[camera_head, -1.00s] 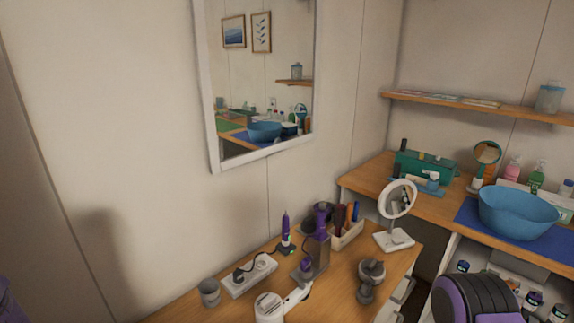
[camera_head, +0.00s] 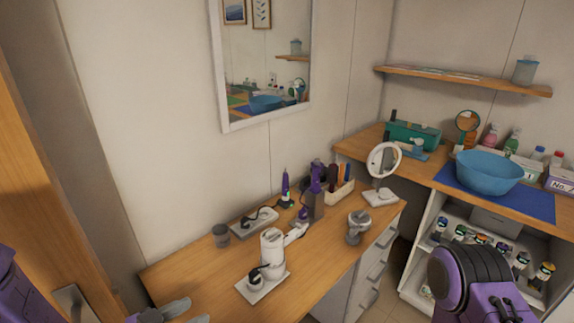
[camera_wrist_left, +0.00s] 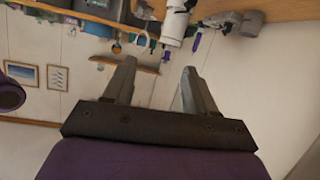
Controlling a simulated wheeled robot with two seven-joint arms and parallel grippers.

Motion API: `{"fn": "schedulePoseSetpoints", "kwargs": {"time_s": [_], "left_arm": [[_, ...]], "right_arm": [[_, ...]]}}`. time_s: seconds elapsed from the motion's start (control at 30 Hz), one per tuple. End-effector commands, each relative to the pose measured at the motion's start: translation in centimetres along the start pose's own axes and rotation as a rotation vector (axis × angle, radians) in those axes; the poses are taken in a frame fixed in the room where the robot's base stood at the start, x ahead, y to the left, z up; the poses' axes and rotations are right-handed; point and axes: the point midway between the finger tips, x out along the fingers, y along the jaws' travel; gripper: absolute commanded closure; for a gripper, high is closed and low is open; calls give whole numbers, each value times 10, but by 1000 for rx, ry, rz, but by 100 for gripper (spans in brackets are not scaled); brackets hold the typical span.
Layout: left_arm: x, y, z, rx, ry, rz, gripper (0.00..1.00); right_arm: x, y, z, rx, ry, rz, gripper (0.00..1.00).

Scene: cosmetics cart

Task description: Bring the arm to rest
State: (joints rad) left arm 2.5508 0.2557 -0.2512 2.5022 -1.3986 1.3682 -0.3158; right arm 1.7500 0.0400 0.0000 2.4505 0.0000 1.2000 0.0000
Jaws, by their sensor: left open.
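My left gripper (camera_head: 186,312) shows at the bottom edge of the head view, low in front of the table's near left part. Its grey fingertips are spread with nothing between them. In the left wrist view my left gripper (camera_wrist_left: 155,80) shows two parted fingers, empty, with the room upside down behind them. Purple parts of my left arm (camera_head: 18,290) show at the lower left. My right arm (camera_head: 470,285) shows as a purple and black link at the lower right; its gripper is out of view.
The wooden table (camera_head: 210,275) carries a white device on a plate (camera_head: 270,262), a grey cup (camera_head: 221,235), a power strip (camera_head: 255,222), a grey massager-like tool (camera_head: 357,227) and a round mirror (camera_head: 383,160). A blue basin (camera_head: 488,172) stands on the right counter. The table's left front is bare.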

Motion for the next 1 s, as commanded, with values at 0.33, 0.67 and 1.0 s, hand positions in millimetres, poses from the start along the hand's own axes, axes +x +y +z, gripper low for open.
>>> {"fn": "schedulePoseSetpoints", "kwargs": {"time_s": [0.33, 0.67, 1.0], "left_arm": [[6, -49, 35, -263, -48, -304, 44], [-22, -64, 239, -691, -327, -842, 44], [-84, 10, 400, -770, -689, -1028, 44]], "right_arm": [[10, -1, 4, 0, 1, 0, 57], [59, -6, 24, 0, 1, 0, 57], [94, -9, 39, 0, 0, 0, 57]]}}
